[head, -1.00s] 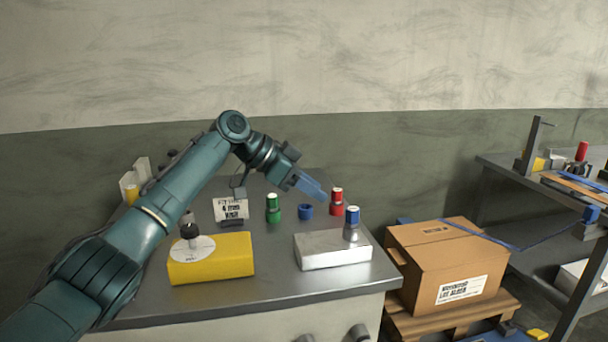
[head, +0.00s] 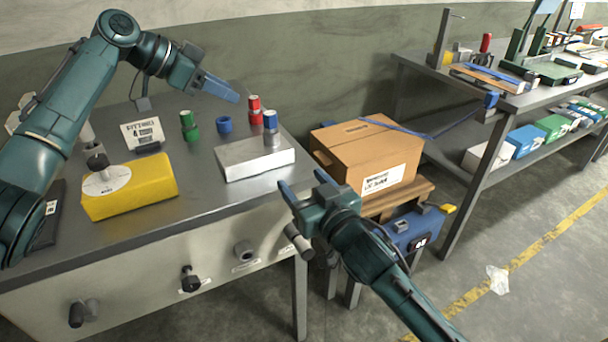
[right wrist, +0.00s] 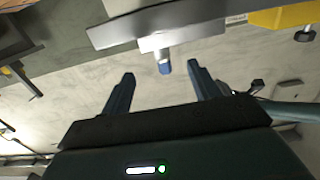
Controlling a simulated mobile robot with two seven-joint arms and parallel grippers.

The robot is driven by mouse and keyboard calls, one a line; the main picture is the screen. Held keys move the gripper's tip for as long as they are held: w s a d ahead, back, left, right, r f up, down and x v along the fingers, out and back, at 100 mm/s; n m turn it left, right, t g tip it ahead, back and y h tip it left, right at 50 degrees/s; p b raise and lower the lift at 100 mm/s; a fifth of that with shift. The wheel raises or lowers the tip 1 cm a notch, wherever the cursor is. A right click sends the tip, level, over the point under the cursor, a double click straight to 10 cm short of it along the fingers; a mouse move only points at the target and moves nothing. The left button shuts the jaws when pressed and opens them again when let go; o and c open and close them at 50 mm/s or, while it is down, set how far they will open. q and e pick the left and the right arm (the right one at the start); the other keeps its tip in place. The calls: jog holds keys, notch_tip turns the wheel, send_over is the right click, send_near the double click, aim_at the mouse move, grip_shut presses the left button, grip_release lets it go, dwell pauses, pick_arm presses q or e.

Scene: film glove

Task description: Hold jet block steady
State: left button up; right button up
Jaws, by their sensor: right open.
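No label in view says which thing is the jet block.
A green cylinder (head: 189,127), blue ring (head: 224,125) and red cylinder (head: 254,108) stand behind the silver block. A cardboard box (head: 350,155) sits right of the table, beyond my right gripper. Knobs protrude from the table front. Floor at the right is mostly clear.

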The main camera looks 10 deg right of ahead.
aim_at(275, 142)
jog(key=x, duration=0.4)
jog(key=r+x, duration=0.1)
jog(key=x, duration=0.4)
jog(key=r+x, duration=0.1)
jog(key=x, duration=0.4)
jog(key=shift+d, duration=0.1)
jog(key=shift+f, duration=0.1)
jog(key=shift+c, duration=0.3)
grip_shut()
